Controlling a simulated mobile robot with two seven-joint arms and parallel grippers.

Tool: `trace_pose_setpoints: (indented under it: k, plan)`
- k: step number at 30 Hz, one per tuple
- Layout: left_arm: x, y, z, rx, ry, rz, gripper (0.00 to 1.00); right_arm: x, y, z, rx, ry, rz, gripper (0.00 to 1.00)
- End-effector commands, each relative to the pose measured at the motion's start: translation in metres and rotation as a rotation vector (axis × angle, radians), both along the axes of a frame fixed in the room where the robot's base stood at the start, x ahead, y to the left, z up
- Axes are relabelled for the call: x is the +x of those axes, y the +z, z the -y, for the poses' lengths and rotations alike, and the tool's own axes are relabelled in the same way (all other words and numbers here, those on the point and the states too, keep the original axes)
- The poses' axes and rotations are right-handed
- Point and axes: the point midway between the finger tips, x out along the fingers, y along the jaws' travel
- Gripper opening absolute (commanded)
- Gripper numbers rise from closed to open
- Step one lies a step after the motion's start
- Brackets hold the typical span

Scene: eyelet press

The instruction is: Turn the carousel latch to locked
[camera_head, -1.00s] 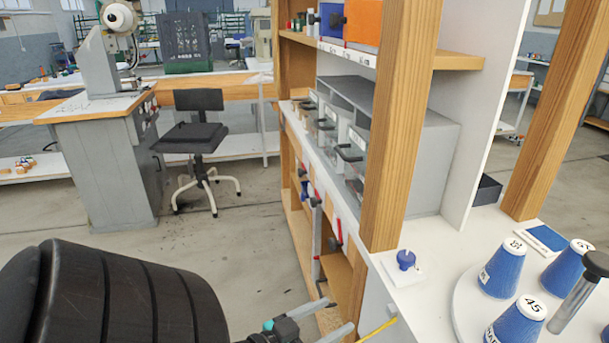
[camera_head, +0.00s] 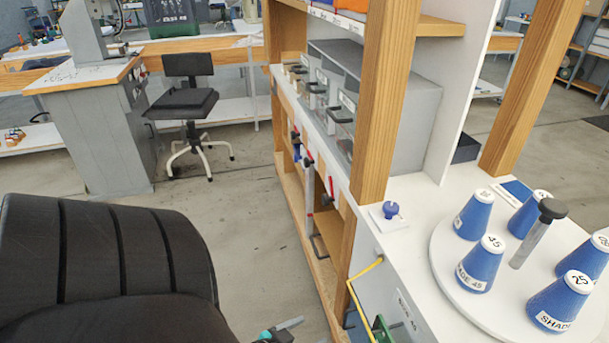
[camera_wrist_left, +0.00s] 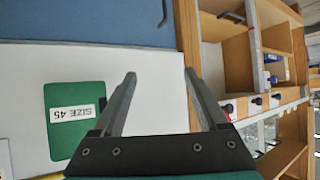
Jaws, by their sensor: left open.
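The carousel (camera_head: 447,262) is a round white disc on the white counter at the right of the head view, bearing several blue cones with numbered tops. A dark-capped grey post (camera_head: 530,243) stands at its middle. A small blue knob (camera_head: 391,210) sits on a white plate at the counter's left end, apart from the disc; it may be the latch, but I see no lock marking. My left gripper (camera_head: 292,327) is at the bottom edge of the head view, below and left of the knob. In the left wrist view its two fingers (camera_wrist_left: 160,76) are apart with nothing between them. My right gripper is out of view.
A wooden post (camera_head: 383,110) rises beside the knob. A yellow cable (camera_head: 352,292) hangs down the counter's front near a green part (camera_head: 383,328). A green "SIZE 45" panel (camera_wrist_left: 75,118) shows in the wrist view. An office chair (camera_head: 185,105) stands on open floor.

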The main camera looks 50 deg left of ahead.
Motion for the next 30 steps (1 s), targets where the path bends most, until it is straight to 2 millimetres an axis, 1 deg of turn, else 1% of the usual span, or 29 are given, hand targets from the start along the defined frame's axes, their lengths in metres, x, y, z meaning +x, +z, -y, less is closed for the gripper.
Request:
trace_pose_setpoints:
  k: [6,17,20,23,25,27,29,30]
  plan:
    - [-0.003,-0.005,0.002,0.000,0.000,-0.017,0.76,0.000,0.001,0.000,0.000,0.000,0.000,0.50]
    - [-0.003,-0.005,0.002,0.000,0.001,-0.017,0.76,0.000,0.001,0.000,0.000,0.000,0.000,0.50]
    - [-0.007,-0.015,0.005,-0.001,0.002,-0.042,0.76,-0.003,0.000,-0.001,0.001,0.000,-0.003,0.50]
    - [-0.019,-0.042,0.014,-0.002,-0.002,-0.117,0.76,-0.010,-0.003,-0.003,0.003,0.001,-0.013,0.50]
    - [-0.033,-0.070,0.024,0.000,-0.012,-0.199,0.76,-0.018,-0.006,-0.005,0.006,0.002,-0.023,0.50]
    - [-0.052,-0.100,0.038,0.005,-0.032,-0.296,0.76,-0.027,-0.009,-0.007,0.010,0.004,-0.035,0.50]
    - [-0.070,-0.123,0.049,0.009,-0.055,-0.379,0.76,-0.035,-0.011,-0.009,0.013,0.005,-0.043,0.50]
    - [-0.082,-0.136,0.057,0.013,-0.072,-0.431,0.76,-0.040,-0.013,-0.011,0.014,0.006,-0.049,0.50]
